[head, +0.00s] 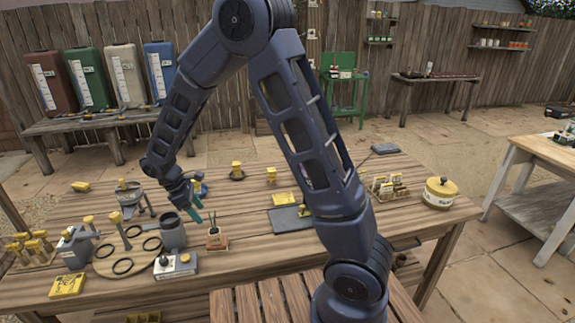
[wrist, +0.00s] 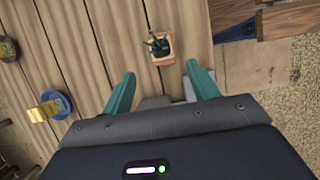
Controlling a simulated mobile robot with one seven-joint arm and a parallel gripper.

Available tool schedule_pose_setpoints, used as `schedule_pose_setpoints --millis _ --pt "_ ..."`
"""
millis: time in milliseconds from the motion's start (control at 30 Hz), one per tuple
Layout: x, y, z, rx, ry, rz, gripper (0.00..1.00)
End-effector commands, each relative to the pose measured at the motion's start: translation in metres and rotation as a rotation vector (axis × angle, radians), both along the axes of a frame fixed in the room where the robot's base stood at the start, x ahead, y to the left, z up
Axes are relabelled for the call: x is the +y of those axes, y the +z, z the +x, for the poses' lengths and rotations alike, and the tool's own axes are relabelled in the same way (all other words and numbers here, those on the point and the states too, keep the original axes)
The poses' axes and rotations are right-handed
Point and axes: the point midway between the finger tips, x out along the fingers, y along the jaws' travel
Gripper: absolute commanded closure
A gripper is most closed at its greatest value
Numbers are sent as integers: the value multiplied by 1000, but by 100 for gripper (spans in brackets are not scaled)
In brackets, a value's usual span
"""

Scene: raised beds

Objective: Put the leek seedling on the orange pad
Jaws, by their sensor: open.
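A small orange pad (head: 218,241) lies on the wooden table in front of my gripper. A dark green sprig-like plant (head: 213,227), which looks like the leek seedling, stands on it; its label is too small to read. In the wrist view the orange pad (wrist: 165,59) is just beyond the fingertips, with the dark seedling (wrist: 158,45) on it. My gripper (head: 197,213) has teal fingers and hangs just above and behind the pad. In the wrist view my gripper (wrist: 161,70) is open, with nothing between the fingers and the seedling apart from them.
A grey can (head: 172,233) stands close left of the pad. A dark mat (head: 283,221) and a yellow lidded pot (head: 440,192) are to the right. Bare table shows between pad and mat.

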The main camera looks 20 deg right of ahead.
Motion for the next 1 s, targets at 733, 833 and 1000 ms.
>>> schedule_pose_setpoints --millis 733,833,1000 --pt "-201 162 3 -243 -665 273 41" --pt "-228 179 -7 -283 -759 311 41" --pt "-269 201 -30 -349 -917 375 41"
